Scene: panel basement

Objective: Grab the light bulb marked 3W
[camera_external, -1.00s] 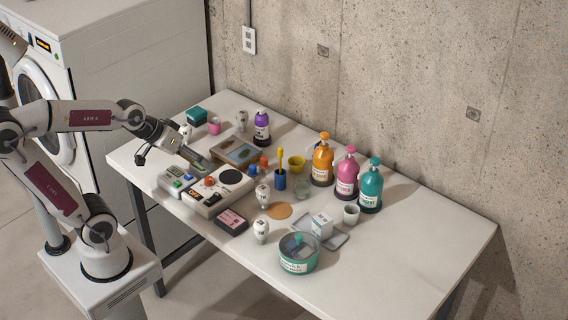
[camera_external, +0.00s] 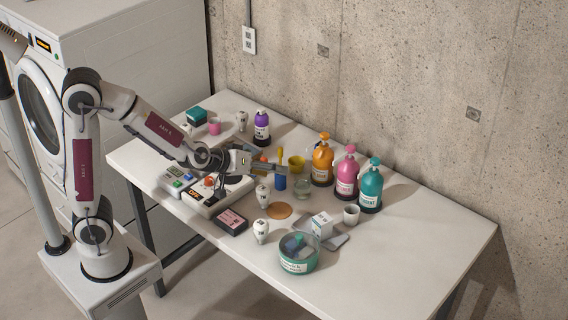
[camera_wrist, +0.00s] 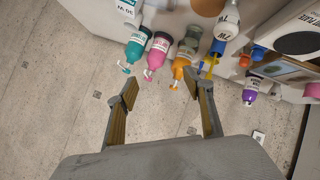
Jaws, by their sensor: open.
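Several white light bulbs stand on the table: one near the middle (camera_external: 262,194), one nearer the front (camera_external: 261,232), one at the back (camera_external: 241,121) and one partly hidden at the back left (camera_external: 186,130). Their markings are too small to read in the external view, so I cannot tell which is 3W. My gripper (camera_external: 284,173) is above the middle of the table, just above and right of the middle bulb in the picture. In the wrist view, my gripper (camera_wrist: 161,86) is open and empty.
Orange (camera_external: 323,160), pink (camera_external: 346,172) and teal (camera_external: 370,186) pump bottles stand right of my gripper. A blue cup (camera_external: 280,183), glass jar (camera_external: 303,190) and white box (camera_external: 322,226) are close by. A teal round container (camera_external: 299,262) stands in front. The table's right end is clear.

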